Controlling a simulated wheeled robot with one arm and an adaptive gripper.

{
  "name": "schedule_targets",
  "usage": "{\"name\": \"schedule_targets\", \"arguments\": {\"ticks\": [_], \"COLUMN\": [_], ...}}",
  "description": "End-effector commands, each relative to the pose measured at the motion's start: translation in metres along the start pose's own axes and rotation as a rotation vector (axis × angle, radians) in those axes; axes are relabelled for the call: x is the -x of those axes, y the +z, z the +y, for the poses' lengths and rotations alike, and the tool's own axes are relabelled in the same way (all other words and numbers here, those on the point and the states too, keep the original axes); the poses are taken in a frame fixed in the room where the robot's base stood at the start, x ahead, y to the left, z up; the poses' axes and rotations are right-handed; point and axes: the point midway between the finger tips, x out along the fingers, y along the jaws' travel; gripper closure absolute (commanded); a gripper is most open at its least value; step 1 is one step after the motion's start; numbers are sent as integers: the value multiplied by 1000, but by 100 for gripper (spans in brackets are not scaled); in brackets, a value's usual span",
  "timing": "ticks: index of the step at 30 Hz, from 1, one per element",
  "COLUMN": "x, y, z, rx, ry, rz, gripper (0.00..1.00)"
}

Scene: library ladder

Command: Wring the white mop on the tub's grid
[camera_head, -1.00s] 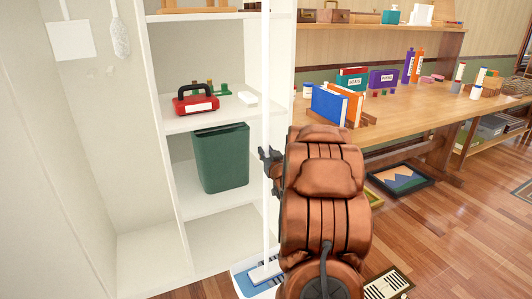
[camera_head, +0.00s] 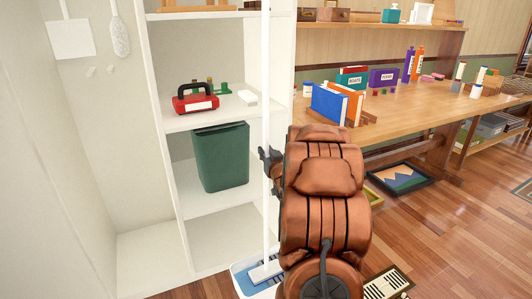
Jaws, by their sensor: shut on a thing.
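The white mop (camera_head: 266,120) stands nearly upright, its long thin white handle rising past the top of the view. Its flat white head (camera_head: 265,271) is at the blue grid (camera_head: 246,280) of the white tub (camera_head: 237,269) on the floor; whether it presses on the grid I cannot tell. My gripper (camera_head: 268,160) is shut on the mop's handle about midway up. My copper-coloured arm hides the right part of the tub and much of the gripper.
A white shelf unit stands behind the mop, with a red toolbox (camera_head: 196,99) and a green bin (camera_head: 221,157). A wooden desk (camera_head: 400,118) with books is at right. A floor vent (camera_head: 388,285) and a framed picture (camera_head: 402,178) lie on the floor.

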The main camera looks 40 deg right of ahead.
Motion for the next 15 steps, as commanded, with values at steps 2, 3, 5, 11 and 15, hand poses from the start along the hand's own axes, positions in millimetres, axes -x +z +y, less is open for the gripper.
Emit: {"name": "schedule_targets", "arguments": {"ticks": [2, 3, 5, 11, 15], "x": [0, 0, 0, 0, 0], "y": [-1, -1, 0, 1, 3], "z": [0, 0, 0, 0, 0], "rx": [1, 1, 1, 1, 1], "ry": [0, 0, 0, 0, 0], "rz": [4, 4, 4, 4, 4], "gripper": [100, 100, 100, 100, 100]}}
